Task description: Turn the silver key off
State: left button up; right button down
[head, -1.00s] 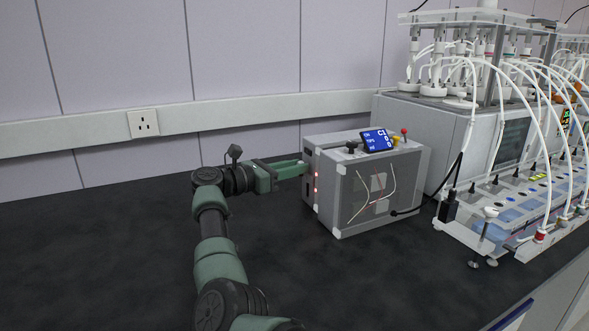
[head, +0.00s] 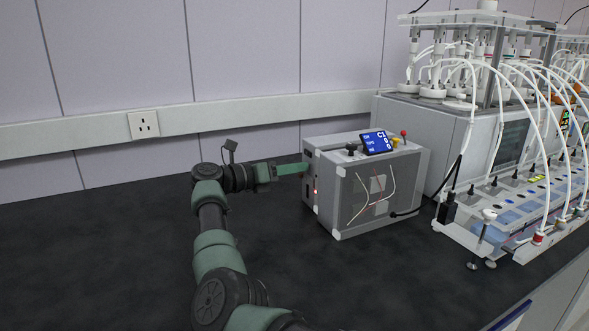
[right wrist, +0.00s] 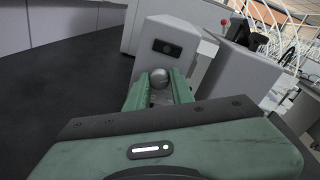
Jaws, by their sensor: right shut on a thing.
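The silver key (right wrist: 159,77) shows in the right wrist view as a small rounded metal piece on the end face of the grey box (right wrist: 185,38). In the head view the box (head: 378,190) stands on the dark bench, and the key is hidden by my gripper. My right gripper (head: 304,168) comes at the box's left face from the left. In the right wrist view the two green fingers of the gripper (right wrist: 160,80) are on either side of the key, shut on it. My left gripper is not in view.
A blue display (head: 376,142), a black knob, a yellow knob and a red-tipped lever (head: 404,134) sit on top of the box. A reactor rig with several white tubes (head: 500,110) stands at the right. The dark bench (head: 100,260) is clear at the left.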

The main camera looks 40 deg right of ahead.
jog(key=shift+r, duration=0.15)
jog(key=c, duration=1.2)
grip_release()
jog(key=shift+w, duration=0.1)
jog(key=shift+c, duration=0.2)
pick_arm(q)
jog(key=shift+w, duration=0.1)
pick_arm(e)
jog(key=shift+a, duration=0.1)
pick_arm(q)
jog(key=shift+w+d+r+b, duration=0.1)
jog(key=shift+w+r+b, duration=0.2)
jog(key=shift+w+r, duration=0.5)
pick_arm(e)
jog(key=v, duration=0.7)
jog(key=shift+a, duration=0.25)
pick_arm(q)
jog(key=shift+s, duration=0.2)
pick_arm(e)
jog(key=shift+o, duration=0.2)
jog(key=shift+w, duration=0.1)
